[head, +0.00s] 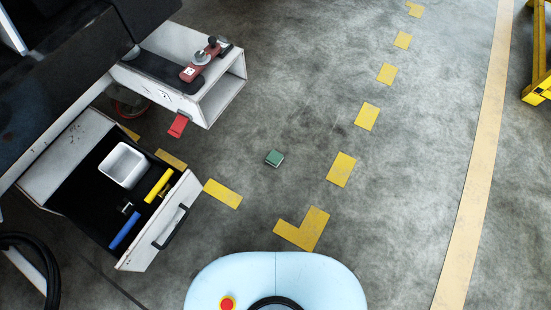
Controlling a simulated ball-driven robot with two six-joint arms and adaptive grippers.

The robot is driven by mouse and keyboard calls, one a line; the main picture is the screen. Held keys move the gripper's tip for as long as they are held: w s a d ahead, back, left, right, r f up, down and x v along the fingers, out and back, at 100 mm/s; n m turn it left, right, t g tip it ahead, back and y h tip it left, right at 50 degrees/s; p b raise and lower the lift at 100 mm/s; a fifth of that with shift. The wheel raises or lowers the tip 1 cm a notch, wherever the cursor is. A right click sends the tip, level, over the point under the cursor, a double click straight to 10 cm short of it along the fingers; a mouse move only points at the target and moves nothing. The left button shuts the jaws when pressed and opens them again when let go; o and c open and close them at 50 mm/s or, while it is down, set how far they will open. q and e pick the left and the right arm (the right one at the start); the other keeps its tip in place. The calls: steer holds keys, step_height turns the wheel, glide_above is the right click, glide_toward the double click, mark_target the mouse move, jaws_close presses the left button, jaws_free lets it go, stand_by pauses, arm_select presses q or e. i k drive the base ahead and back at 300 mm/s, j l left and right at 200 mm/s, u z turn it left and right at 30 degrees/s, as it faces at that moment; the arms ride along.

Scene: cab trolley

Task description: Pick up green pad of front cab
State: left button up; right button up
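Neither of my grippers shows in the head view.
The open drawer (147,254) holds a white bin (124,165), a yellow-handled tool (158,186) and a blue one (125,230). A red tag (178,125) is below the trolley's top. Yellow floor marks (341,169) surround clear floor. A yellow frame (538,90) stands far right.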

mark_target(274, 157)
steer(key=i+l+u, duration=0.25)
steer(key=u, duration=0.2)
steer(key=i+l+u, duration=0.15)
steer(key=l+u, duration=0.25)
steer(key=i+l+u, duration=0.1)
steer(key=l+u, duration=0.35)
